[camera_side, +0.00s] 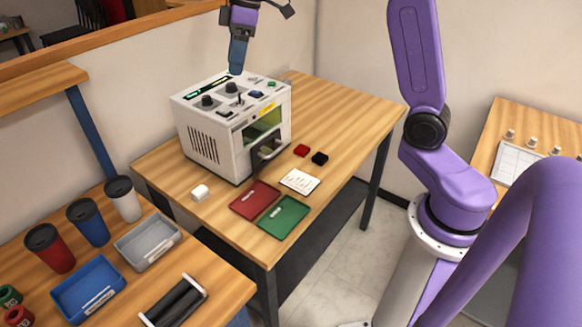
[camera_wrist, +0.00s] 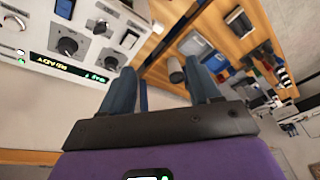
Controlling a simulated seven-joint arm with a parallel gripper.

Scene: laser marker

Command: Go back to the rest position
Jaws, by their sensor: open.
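My gripper (camera_side: 237,62) is at the top of the side view, pointing down above the back of the white laser marker (camera_side: 225,128). Its fingertips are close to the machine's top panel; I cannot tell whether they touch it. In the wrist view my gripper (camera_wrist: 160,72) has its two blue fingers apart with nothing held between them. The machine's panel with knobs and a lit display (camera_wrist: 70,66) shows at the upper left there. The upper part of my arm is cut off by the frame in the side view.
Tumblers and bins fill the left table. The main table's right side is clear.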

